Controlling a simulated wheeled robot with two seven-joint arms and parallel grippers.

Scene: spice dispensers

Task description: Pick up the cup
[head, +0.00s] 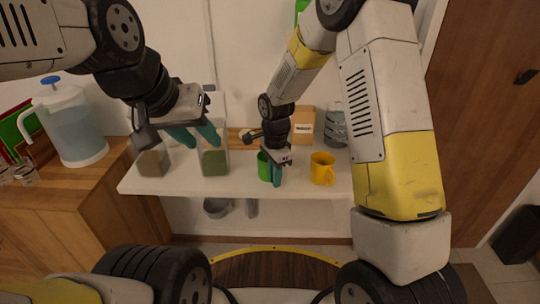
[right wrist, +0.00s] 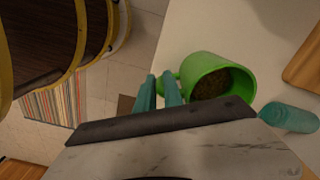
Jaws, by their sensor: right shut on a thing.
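A green cup (head: 264,166) stands on the white counter near its front edge, partly hidden by my right gripper in the head view. In the right wrist view the green cup (right wrist: 218,76) shows brown grainy contents inside. My right gripper (head: 277,176) is at the cup's handle side. Its two teal fingers (right wrist: 160,92) are shut on the cup's handle, which they mostly hide. A yellow cup (head: 322,169) stands apart to the right. My left gripper (head: 194,136) is open and empty, above the counter in front of the clear dispensers.
A clear dispenser with green contents (head: 214,162) and one with brown contents (head: 152,162) stand at left on the white counter (head: 238,188). A jug with a blue lid (head: 72,128) stands on the wooden cabinet. A wooden box (head: 302,122) and glassware (head: 335,126) are behind the cups.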

